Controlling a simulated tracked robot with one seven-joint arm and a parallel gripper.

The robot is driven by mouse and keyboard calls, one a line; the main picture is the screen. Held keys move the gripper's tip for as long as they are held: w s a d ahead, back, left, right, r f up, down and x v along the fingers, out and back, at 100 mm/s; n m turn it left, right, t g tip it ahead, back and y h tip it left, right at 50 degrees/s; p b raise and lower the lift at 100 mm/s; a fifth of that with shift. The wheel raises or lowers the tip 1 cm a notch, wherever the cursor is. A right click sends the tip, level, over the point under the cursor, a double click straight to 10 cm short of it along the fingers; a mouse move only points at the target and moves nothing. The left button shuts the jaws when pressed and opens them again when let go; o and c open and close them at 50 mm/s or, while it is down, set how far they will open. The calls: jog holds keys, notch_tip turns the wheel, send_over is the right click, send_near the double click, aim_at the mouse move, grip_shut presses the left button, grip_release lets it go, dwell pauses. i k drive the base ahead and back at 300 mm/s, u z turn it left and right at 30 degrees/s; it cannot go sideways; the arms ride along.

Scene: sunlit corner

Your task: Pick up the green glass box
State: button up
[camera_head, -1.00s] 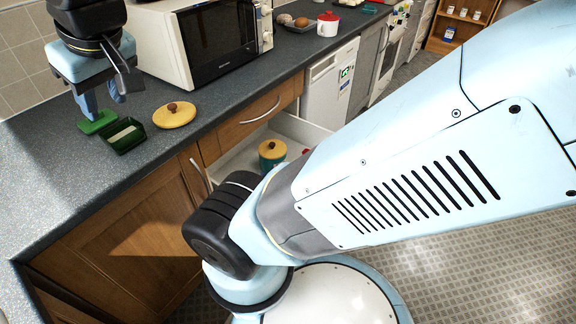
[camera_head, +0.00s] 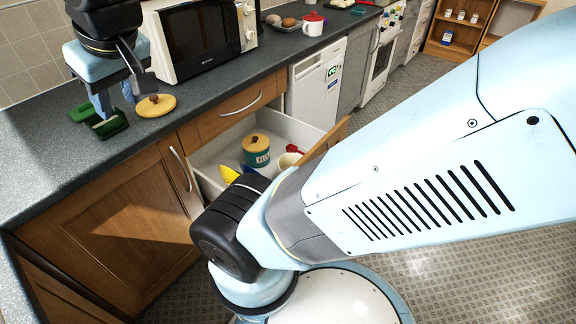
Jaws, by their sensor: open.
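The green glass box (camera_head: 113,130) sits open on the grey worktop at the upper left, with something pale inside it. A flat green piece, perhaps its lid (camera_head: 80,113), lies just left of it. My gripper (camera_head: 116,103) points down over the box, its light blue fingers apart with nothing seen between them. The left finger overlaps the far side of the box in the picture. I cannot tell whether it touches the box or hangs above it. The fingers hide part of the box's back edge.
A round yellow lid (camera_head: 156,106) with a brown knob lies right of the box. A microwave (camera_head: 205,40) stands behind. Below, an open drawer (camera_head: 215,150) holds a teal canister (camera_head: 256,151), a yellow item and a cup. The worktop (camera_head: 50,160) in front of the box is clear.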

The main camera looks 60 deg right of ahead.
aim_at(103, 130)
jog(key=z, duration=0.1)
jog(key=k, duration=1.15)
jog(key=z, duration=1.4)
jog(key=i, duration=1.1)
jog(key=u, duration=1.7)
